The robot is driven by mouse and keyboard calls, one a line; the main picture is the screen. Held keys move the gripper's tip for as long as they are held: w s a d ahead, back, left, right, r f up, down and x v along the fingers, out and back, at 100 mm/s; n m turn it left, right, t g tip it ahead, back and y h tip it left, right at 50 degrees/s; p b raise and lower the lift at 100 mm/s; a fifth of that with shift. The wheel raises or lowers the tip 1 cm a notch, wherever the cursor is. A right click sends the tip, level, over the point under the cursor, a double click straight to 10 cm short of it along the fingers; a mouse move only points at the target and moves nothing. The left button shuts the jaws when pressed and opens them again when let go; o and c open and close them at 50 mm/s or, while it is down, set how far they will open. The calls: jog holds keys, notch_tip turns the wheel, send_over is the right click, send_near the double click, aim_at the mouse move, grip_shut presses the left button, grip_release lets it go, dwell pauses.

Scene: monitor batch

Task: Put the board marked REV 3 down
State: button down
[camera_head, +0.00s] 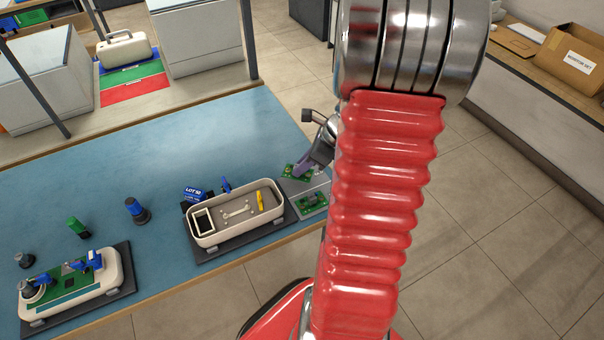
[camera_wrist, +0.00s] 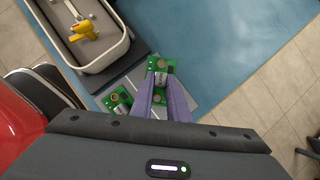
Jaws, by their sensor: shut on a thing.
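My gripper (camera_head: 304,168) is shut on a small green board (camera_head: 290,171), at the far part of a grey pad (camera_head: 318,184) on the blue table. In the wrist view the purple fingers of my gripper (camera_wrist: 160,88) close on this board (camera_wrist: 159,66), which carries a silver part and a round tan part. I cannot tell whether it touches the pad. A second green board (camera_head: 312,203) lies on the pad's near part; it also shows in the wrist view (camera_wrist: 117,101), left of the fingers. No REV 3 marking is readable on either board.
An open cream housing (camera_head: 206,240) with a yellow part (camera_head: 260,201) stands left of the pad. A blue LOT 10 block (camera_head: 196,193) is behind it. Another cream housing (camera_head: 112,265) stands front left. Blue table (camera_head: 250,135) is clear behind the housing.

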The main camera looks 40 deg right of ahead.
aim_at(303, 174)
jog(key=shift+f, duration=1.85)
jog(key=shift+f, duration=0.1)
jog(key=c, duration=1.7)
grip_release()
jog(key=v, duration=1.2)
jog(key=shift+a, duration=0.1)
